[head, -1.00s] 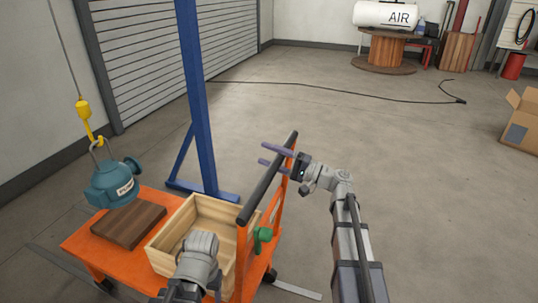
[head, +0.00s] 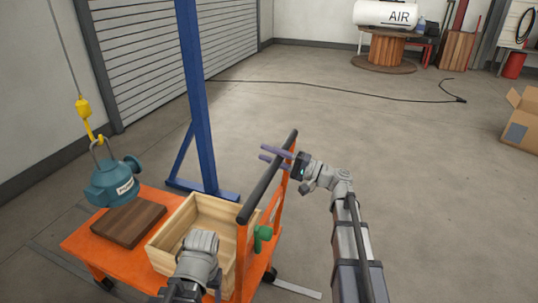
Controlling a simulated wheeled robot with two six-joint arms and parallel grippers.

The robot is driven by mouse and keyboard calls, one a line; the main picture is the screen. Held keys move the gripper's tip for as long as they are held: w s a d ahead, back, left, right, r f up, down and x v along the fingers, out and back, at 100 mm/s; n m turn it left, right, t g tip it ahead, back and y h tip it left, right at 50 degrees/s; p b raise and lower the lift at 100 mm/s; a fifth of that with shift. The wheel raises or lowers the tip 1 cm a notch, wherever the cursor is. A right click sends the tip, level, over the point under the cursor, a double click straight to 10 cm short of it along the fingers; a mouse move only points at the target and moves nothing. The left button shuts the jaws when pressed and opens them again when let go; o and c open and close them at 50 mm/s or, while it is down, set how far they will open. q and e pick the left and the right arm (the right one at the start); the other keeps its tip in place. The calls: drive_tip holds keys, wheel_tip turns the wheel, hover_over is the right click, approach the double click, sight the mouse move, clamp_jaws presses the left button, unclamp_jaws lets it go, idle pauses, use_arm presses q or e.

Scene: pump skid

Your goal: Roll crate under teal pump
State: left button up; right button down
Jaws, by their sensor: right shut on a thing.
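The teal pump (head: 112,186) hangs from a yellow hook (head: 84,112) at the left; in the picture it overlaps the back left of the cart. The pale open wooden crate (head: 160,251) stands on the orange cart (head: 88,246), to the right of a dark wooden block (head: 128,224). My right gripper (head: 272,155) is shut on the cart's black handle bar (head: 262,186), near its far end. My left wrist is over the crate's front; the left gripper's fingers are hidden.
A blue post (head: 197,100) with a foot (head: 214,195) stands just behind the cart. A green knob (head: 263,236) sits by the handle. A black hose (head: 340,92) lies across the floor. The floor to the right is clear up to a cardboard box (head: 522,120).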

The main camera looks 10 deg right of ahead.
drive_tip(key=shift+a, duration=0.1)
idle(0.8)
drive_tip(key=f+x, duration=0.2)
drive_tip(key=x, duration=1.3)
drive_tip(key=f+x, duration=0.3)
drive_tip(key=x, duration=1.2)
drive_tip(key=w+a+f+x, duration=0.1)
drive_tip(key=f+x, duration=0.2)
drive_tip(key=x, duration=1.2)
drive_tip(key=shift+f, duration=0.3)
drive_tip(key=c, duration=0.6)
unclamp_jaws()
drive_tip(key=shift+w, duration=0.1)
drive_tip(key=b+v, duration=0.1)
drive_tip(key=v, duration=0.6)
drive_tip(key=shift+s+d+f, duration=0.1)
drive_tip(key=shift+s+d, duration=0.1)
drive_tip(key=shift+s, duration=0.05)
